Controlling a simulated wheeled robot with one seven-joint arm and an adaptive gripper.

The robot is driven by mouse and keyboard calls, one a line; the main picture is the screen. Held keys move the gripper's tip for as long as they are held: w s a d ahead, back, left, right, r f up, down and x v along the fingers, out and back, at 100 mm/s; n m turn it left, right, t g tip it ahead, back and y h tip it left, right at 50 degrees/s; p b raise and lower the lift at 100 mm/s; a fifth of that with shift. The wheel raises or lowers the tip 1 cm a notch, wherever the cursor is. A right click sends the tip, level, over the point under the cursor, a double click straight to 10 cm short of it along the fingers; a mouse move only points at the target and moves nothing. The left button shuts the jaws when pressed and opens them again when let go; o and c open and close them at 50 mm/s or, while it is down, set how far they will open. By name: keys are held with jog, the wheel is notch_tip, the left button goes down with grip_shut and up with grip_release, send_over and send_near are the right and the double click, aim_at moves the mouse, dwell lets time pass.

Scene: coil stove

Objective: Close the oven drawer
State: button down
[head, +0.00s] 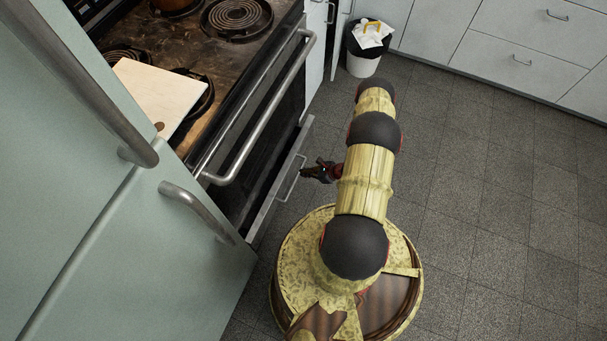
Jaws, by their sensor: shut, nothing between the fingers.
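The oven drawer (270,194) is the low grey panel with a thin bar handle (291,178) at the bottom of the stove (250,119). It stands pulled out a little way below the oven door. My gripper (305,172) is shut and empty, low by the right side of the drawer's handle. Its tips are very near the handle; I cannot tell whether they touch. My arm hides part of the gripper's wrist.
A fridge (160,256) with bar handles stands at the left, close to the drawer's near end. A cutting board (160,92) lies on the coil stovetop. A trash bin (362,62) stands at the back by white cabinets. The tiled floor at the right is clear.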

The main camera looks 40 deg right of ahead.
aim_at(287, 175)
jog(key=b+x, duration=0.3)
jog(key=x, duration=0.4)
jog(key=shift+w+a+f, duration=0.1)
jog(key=shift+w+f, duration=0.1)
jog(key=shift+f, duration=0.1)
